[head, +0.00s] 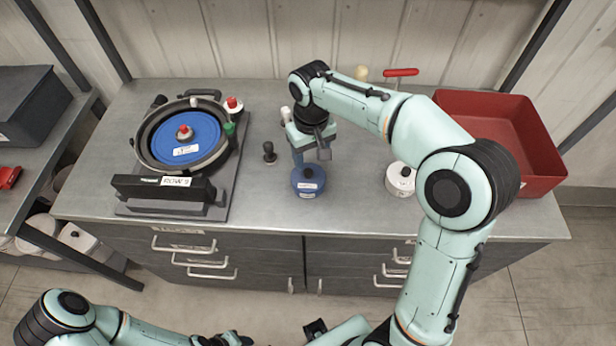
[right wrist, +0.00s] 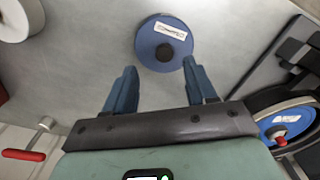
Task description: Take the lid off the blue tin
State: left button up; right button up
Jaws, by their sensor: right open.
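The blue tin (head: 308,187) stands on the steel bench top, with a blue lid, a white label and a dark knob (head: 308,173). In the right wrist view the tin (right wrist: 150,42) lies beyond the fingertips, its knob (right wrist: 165,52) facing me. My right gripper (head: 299,158) is open and empty, above and just behind the tin in the head view. Its two blue fingers (right wrist: 158,80) are apart, with nothing between them. My left arm is low at the bottom left of the head view; the jaws of my left gripper (head: 228,340) are not clear.
A seed meter (head: 222,165) with a blue disc stands at the left. A small black knob-topped piece (head: 270,156) is left of the tin. A white tin (head: 398,187) and a red bin (head: 545,150) are to the right. The bench front is clear.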

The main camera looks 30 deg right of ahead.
aim_at(309, 172)
jog(key=f, duration=0.5)
jog(key=shift+a+f, duration=0.1)
jog(key=shift+a, duration=0.2)
grip_shut()
